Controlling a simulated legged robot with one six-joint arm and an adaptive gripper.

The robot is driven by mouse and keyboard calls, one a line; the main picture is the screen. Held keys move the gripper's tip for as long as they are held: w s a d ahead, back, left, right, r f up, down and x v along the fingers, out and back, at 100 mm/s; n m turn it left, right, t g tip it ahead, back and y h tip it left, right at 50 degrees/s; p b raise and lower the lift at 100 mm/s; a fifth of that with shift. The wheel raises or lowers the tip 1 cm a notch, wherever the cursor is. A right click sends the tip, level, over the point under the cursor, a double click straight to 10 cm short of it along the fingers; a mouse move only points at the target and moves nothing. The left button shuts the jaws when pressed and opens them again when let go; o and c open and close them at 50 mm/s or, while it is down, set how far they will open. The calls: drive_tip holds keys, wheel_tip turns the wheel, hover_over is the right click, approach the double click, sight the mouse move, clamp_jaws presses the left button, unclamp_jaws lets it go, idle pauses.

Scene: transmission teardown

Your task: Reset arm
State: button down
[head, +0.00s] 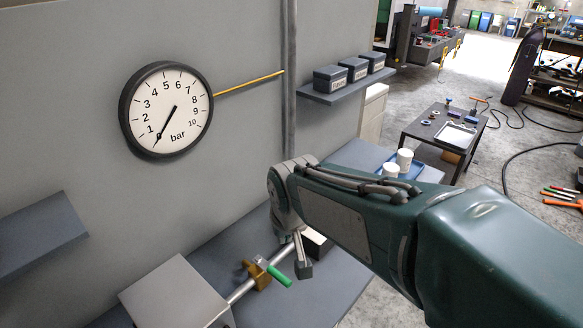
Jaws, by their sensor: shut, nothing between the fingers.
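My arm reaches in from the lower right towards the grey wall, bent at its far joint so that its end hangs down over the dark bench. My gripper (303,264) is shut and empty. It is just right of a brass valve (258,275) on a metal pipe. The valve's green handle (279,277) points towards the lower right, a little left of my gripper. I cannot tell whether my gripper touches the pipe. The round pressure gauge (166,110) on the wall has its needle at about 0 bar.
A grey box (175,292) stands at the pipe's lower end. A wall shelf (347,87) carries dark bins. White cylinders (404,159) stand on a blue tray behind my arm. A low dark table (420,130) holds small parts. Cables lie on the concrete floor at right.

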drive_tip(key=s+d+r+m+t, duration=0.1)
drive_tip(key=s+d+m, duration=0.1)
drive_tip(key=s+d, duration=0.5)
drive_tip(key=s+d+r+m+h, duration=0.1)
drive_tip(key=s+d+r, duration=0.1)
drive_tip(key=s+d, duration=0.5)
drive_tip(key=d, duration=0.3)
drive_tip(key=shift+s+d+r+m+t, duration=0.25)
drive_tip(key=shift+s+d+m+t, duration=0.05)
drive_tip(key=shift+s+m+t, duration=0.1)
drive_tip(key=shift+d, duration=0.2)
drive_tip(key=shift+a, duration=0.15)
